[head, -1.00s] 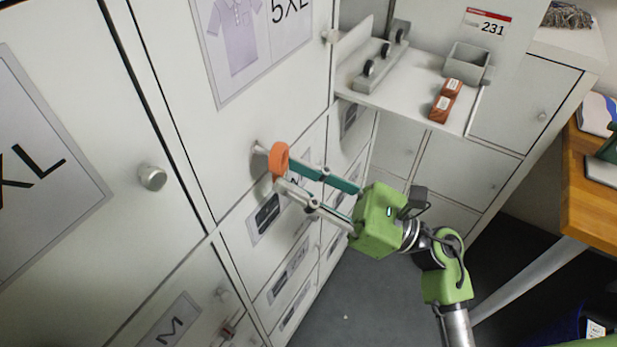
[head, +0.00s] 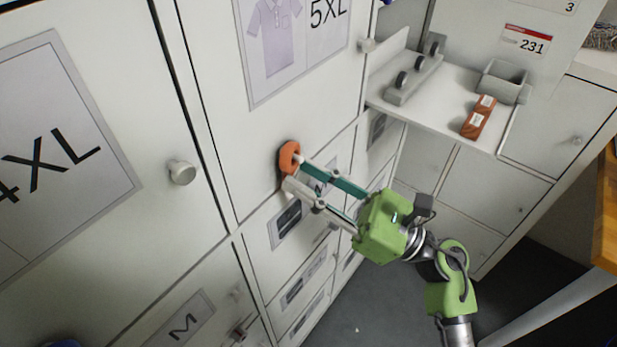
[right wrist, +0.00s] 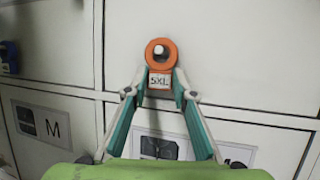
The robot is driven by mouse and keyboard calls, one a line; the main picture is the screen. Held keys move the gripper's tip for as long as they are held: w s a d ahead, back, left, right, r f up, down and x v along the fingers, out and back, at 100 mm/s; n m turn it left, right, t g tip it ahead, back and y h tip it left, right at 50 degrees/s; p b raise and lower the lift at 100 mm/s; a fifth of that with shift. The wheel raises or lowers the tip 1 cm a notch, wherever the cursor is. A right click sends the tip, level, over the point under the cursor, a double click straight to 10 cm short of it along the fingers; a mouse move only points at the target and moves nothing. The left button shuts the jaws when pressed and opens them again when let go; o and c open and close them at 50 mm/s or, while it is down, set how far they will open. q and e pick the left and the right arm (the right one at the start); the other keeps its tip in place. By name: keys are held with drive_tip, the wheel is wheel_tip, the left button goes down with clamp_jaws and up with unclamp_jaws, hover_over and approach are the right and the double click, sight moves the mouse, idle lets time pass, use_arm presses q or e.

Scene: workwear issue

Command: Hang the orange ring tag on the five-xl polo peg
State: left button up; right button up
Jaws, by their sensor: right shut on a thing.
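The orange ring tag (head: 290,156) is up against the white door, below the five-xl polo picture (head: 296,35). My right gripper (head: 292,173) is shut on the tag's lower part. In the right wrist view, the ring (right wrist: 150,45) faces me, and its "5XL" label (right wrist: 160,81) sits between the fingertips (right wrist: 161,88). The pale round end of the peg (right wrist: 160,51) shows inside the ring's hole, so the ring is around the peg. In the head view the ring hides the peg. My left gripper is not in view.
Another door, marked 4XL, with a round peg (head: 182,172) is to the left. Drawers with labels (head: 185,318) lie below. A shelf on the right holds a grey rack (head: 412,82), a grey bin (head: 503,82) and brown blocks (head: 478,116).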

drive_tip(key=o, duration=0.9)
drive_tip(key=shift+d, duration=0.1)
